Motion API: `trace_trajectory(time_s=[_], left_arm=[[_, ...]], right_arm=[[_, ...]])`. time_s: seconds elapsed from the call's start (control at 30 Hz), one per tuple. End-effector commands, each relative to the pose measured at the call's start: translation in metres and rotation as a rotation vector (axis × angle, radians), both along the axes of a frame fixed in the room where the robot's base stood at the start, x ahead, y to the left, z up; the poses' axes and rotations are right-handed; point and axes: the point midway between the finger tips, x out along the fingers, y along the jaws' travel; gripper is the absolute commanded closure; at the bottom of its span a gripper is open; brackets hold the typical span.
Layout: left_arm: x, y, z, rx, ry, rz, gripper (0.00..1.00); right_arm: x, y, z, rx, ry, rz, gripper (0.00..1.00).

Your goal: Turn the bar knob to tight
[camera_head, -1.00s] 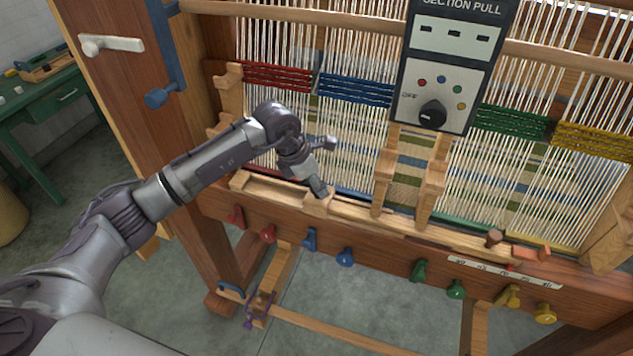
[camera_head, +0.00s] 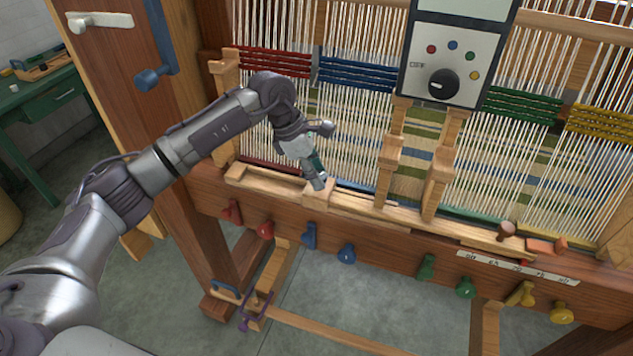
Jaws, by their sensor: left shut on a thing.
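My left gripper (camera_head: 317,183) reaches down to the long wooden bar (camera_head: 363,206) across the front of the loom. It is shut at a pale wooden block (camera_head: 318,195) on that bar. Its fingers hide most of what they grip, so a separate knob there cannot be made out. A round brown wooden knob (camera_head: 507,229) stands farther right on the bar, apart from my gripper. Near it is a pale strip with markings (camera_head: 517,267), too small to read surely. A black dial (camera_head: 443,84) sits on the upright panel. My right gripper is out of view.
Red, blue, green and yellow pegs, such as a blue one (camera_head: 346,254), stick out along the front beam. Two wooden uprights (camera_head: 391,155) rise right of my gripper. Warp threads fill the space behind. A green table (camera_head: 48,105) stands far left.

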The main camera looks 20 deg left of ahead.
Motion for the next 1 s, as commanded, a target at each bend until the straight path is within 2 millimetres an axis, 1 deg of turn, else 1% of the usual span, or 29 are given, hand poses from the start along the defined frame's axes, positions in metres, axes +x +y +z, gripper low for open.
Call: trace_trajectory(time_s=[0.03,0.4,0.7,1.0], left_arm=[[0.002,0.000,-0.004,0.000,-0.003,-0.041,0.94],[0.003,0.000,-0.003,-0.001,-0.002,-0.392,0.94],[0.004,0.000,-0.001,0.000,-0.002,-0.677,0.94],[0.005,-0.001,0.000,0.000,-0.001,-0.921,0.94]], right_arm=[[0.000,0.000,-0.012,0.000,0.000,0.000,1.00],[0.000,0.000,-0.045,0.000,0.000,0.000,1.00],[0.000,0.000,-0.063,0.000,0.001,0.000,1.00],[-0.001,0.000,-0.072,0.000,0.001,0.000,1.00]])
